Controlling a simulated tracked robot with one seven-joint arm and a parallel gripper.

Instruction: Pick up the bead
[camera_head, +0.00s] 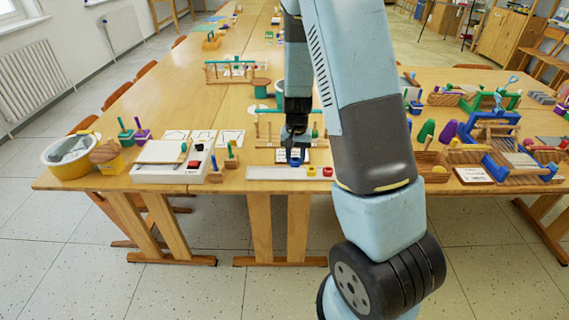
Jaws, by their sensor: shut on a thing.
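My gripper (294,151) reaches down over the front edge of the middle table. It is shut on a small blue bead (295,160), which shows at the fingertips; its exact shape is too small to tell. A yellow bead (311,171) and a red bead (327,171) sit at the right end of a pale flat tray (268,173), below and right of the gripper. Whether the blue bead touches anything beneath it cannot be told.
A wooden rack (264,129) stands just behind the gripper. Blue and wooden tools (495,130) crowd the right table. My arm hides part of the table's right side.

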